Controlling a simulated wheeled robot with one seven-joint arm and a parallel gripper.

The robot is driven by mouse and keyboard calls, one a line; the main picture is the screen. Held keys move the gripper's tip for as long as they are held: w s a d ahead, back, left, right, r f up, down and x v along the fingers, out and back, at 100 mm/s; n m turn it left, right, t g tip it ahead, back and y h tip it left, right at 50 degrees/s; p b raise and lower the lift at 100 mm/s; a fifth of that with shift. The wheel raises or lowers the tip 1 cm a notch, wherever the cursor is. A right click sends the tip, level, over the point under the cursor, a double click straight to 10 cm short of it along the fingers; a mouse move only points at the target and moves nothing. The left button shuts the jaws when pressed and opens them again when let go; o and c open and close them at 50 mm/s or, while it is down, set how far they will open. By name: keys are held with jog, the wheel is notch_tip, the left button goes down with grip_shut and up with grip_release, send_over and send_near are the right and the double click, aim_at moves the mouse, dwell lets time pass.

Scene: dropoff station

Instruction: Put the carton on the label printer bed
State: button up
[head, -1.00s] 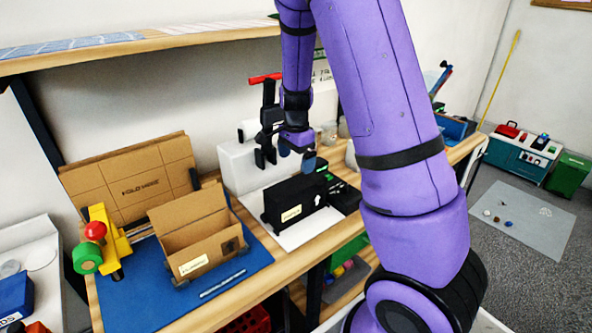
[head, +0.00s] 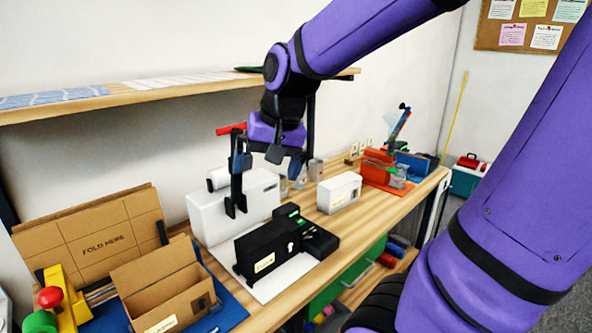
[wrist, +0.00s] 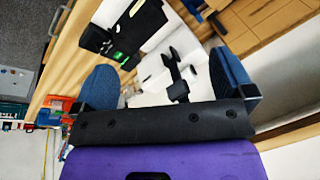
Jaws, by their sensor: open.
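A black carton (head: 262,248) with a cream label and a white arrow stands upright on the flat white bed (head: 268,288) of the label printer. The printer's black unit (head: 318,242), with a green light, is right beside it. The carton also shows in the wrist view (wrist: 138,28), at the top. My gripper (head: 286,158) hangs above and behind the carton, clear of it. In the wrist view its two blue fingers stand wide apart with nothing held between them (wrist: 168,82).
A white machine (head: 258,195) with a black upright and red handle stands close behind the carton. A white box (head: 340,193) is to the right. An open cardboard box (head: 165,290) is at the left. A shelf (head: 150,95) runs along the wall above.

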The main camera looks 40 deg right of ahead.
jog(key=s+a+r+n+t, duration=0.1)
jog(key=s+n, duration=0.2)
jog(key=s, duration=0.2)
jog(key=s+a+r+n+h, duration=0.1)
jog(key=s+r+n, duration=0.1)
jog(key=s, duration=0.4)
jog(key=shift+a+r+n+t, duration=0.3)
jog(key=shift+a+n+t, duration=0.1)
jog(key=shift+n, duration=0.1)
jog(key=shift+c, duration=0.2)
dwell(1.1)
